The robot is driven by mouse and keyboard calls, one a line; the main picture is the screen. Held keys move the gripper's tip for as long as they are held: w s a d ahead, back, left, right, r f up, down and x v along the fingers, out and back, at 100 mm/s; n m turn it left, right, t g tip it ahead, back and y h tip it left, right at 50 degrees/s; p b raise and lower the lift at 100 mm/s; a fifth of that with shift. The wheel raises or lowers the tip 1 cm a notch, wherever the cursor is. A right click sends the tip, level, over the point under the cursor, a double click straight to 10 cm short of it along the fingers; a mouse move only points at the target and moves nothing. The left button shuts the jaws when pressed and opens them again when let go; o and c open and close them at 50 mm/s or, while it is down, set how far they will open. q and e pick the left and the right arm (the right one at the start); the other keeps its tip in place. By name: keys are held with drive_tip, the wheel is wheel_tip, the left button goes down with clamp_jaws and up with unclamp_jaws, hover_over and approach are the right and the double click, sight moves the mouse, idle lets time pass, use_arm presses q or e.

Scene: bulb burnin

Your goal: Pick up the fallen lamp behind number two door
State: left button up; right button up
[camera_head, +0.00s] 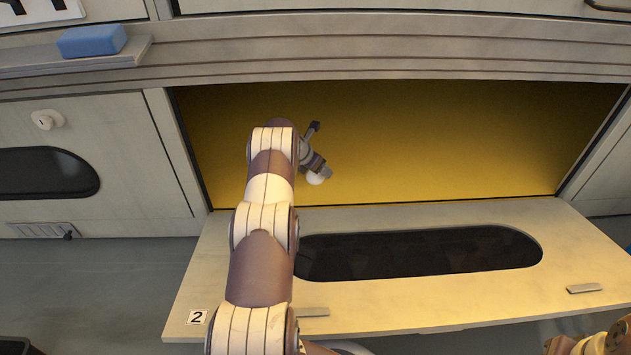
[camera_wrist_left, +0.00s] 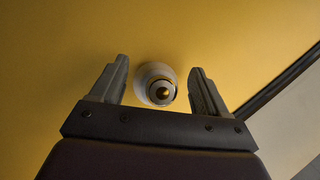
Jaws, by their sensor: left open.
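The number two door (camera_head: 400,298) is folded down flat, with a "2" label at its front left corner. Behind it is a yellow-lined compartment (camera_head: 450,140). The lamp (camera_head: 315,178), a small white bulb, lies on the compartment floor, partly hidden by my left gripper (camera_head: 319,150). My right gripper is not in view.
A blue block (camera_head: 92,40) lies on a ledge at the upper left. A closed door (camera_head: 85,125) with a dark window is left of the opening. The compartment's right side is clear. The compartment edge (camera_wrist_left: 280,82) shows at right in the wrist view.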

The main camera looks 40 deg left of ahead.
use_arm(q)
drive_tip(key=shift+w+f, duration=0.25)
drive_tip(key=shift+f, duration=0.1)
drive_tip(key=shift+r, duration=0.2)
drive_tip(key=c, duration=1.1)
drive_tip(key=shift+c, duration=0.2)
